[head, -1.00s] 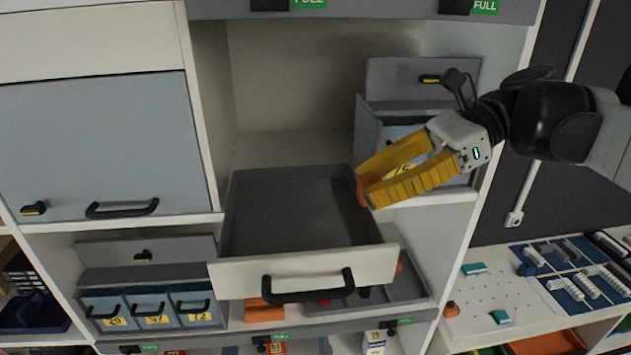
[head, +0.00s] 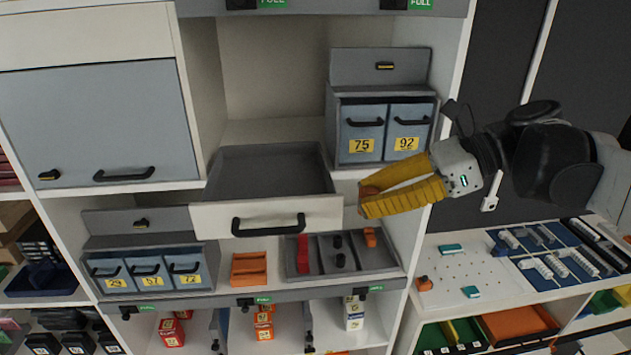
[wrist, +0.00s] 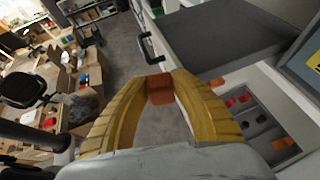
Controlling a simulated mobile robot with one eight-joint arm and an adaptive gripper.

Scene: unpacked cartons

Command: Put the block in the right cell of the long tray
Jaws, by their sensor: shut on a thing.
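My gripper (head: 366,198) has yellow fingers and is shut on an orange block (wrist: 160,88), which shows between the fingertips in the wrist view. In the head view the fingers partly hide it. The gripper is in the air, just right of the open drawer's front. The long grey tray (head: 394,267) lies on the shelf below, with three cells side by side. Its left cell holds red pieces (head: 303,254), its middle cell dark pieces (head: 339,250), and its right cell an orange piece (head: 370,237). The tray also shows lower right in the wrist view (wrist: 278,128).
The open drawer (head: 268,218) juts out above the shelf, left of my gripper. A box with blue bins (head: 362,135) stands on the upper shelf behind it. An orange holder (head: 249,269) sits left of the tray. A pegboard table (head: 450,275) is at the right.

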